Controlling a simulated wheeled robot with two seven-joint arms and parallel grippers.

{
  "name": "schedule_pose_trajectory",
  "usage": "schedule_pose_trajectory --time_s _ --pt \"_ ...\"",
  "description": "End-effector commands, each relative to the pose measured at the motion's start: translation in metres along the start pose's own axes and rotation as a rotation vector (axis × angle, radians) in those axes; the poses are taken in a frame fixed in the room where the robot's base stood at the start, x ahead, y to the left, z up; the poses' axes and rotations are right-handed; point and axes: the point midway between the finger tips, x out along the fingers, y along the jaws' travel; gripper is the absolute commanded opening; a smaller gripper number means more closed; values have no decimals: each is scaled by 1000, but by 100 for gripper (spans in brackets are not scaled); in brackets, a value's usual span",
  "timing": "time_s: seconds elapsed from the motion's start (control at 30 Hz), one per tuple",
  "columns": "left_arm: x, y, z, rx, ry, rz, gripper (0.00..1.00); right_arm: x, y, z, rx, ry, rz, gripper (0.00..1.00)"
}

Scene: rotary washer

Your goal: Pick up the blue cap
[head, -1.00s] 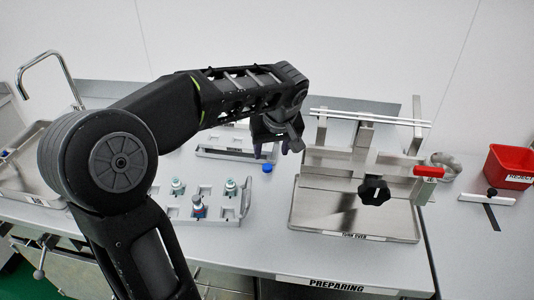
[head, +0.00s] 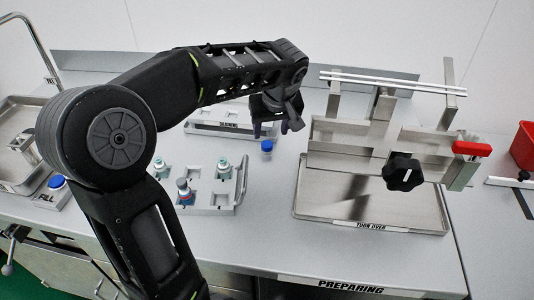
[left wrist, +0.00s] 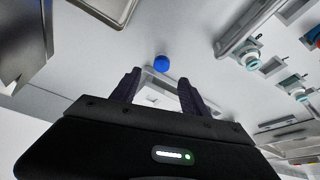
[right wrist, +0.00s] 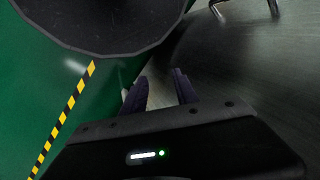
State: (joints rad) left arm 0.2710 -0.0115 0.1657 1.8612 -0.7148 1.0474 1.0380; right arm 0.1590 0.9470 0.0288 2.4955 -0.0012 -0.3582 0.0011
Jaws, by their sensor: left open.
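My left gripper (head: 271,130) is open and empty, fingers pointing down, just behind and above the cap in the head view. In the left wrist view the blue cap (left wrist: 162,63) lies beyond the open fingertips (left wrist: 160,80), roughly centred between them and not touching them. My right gripper (right wrist: 160,77) shows only in the right wrist view, with its fingers apart and nothing between them.
A rack (head: 212,200) with several capped tubes stands left of the cap. A white stand (head: 205,125) lies behind it. The metal turn-over fixture (head: 350,160) with a black knob rises to the right. Another blue-topped item (head: 56,182) sits at far left.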

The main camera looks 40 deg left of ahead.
Motion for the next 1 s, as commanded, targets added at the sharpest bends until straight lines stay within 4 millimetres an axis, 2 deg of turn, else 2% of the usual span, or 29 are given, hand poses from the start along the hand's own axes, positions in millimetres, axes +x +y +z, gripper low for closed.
schedule_pose_trajectory --time_s 0.33,0.6,1.0 --pt "1 0 0 0 0 0 53 0 0 0 -1 1 -1 35" --pt "25 -1 1 0 -2 -1 53 -1 -1 0 -1 1 0 35" --pt "32 -1 1 1 -1 -1 53 -3 -1 0 -1 1 0 35"
